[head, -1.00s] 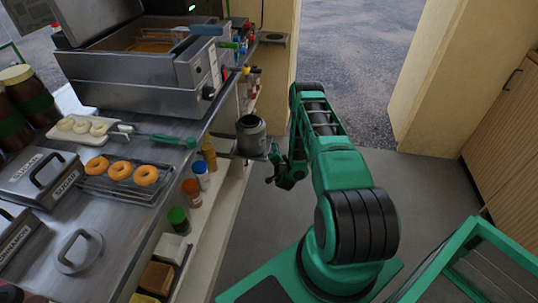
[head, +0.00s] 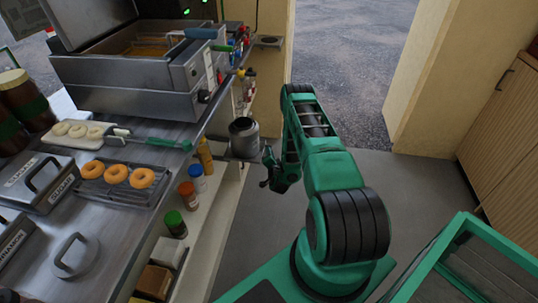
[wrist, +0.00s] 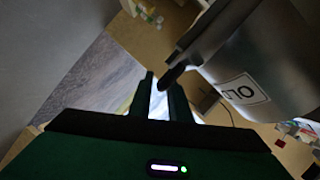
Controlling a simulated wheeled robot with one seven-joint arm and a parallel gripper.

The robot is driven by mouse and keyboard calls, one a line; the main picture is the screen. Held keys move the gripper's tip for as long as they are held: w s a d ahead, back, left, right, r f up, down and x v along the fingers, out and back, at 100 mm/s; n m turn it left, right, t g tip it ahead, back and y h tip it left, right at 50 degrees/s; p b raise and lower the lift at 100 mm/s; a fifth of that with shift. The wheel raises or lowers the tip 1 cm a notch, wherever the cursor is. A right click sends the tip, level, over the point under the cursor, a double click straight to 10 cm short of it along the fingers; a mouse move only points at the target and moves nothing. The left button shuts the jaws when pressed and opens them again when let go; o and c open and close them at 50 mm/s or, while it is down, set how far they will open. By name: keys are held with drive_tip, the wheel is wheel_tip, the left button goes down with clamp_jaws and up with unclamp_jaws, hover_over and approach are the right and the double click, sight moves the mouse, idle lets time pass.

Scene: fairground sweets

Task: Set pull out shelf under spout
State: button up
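A metal can (head: 243,137) stands upright on a small dark pull-out shelf (head: 246,157) that juts from the right side of the counter. The can fills the upper right of the wrist view (wrist: 265,60), with a lettered label. My gripper (head: 268,164) is at the shelf's outer end, below and to the right of the can. In the wrist view my gripper (wrist: 160,92) has its fingers apart. A dark rod-like end, perhaps the shelf's handle, shows by the fingertips. I cannot tell whether it is between them. The spout is not clear; a black fitting (head: 203,96) sits on the fryer's front.
The fryer (head: 130,85) stands on the steel counter (head: 130,215), with doughnuts on a rack (head: 118,186). Bottles and jars line a lower ledge (head: 205,225) beside the shelf. A green frame (head: 430,265) is at the lower right. The floor beyond my arm is clear.

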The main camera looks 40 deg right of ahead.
drive_tip(key=v, duration=0.9)
drive_tip(key=shift+s+a, duration=0.25)
drive_tip(key=shift+s, duration=0.05)
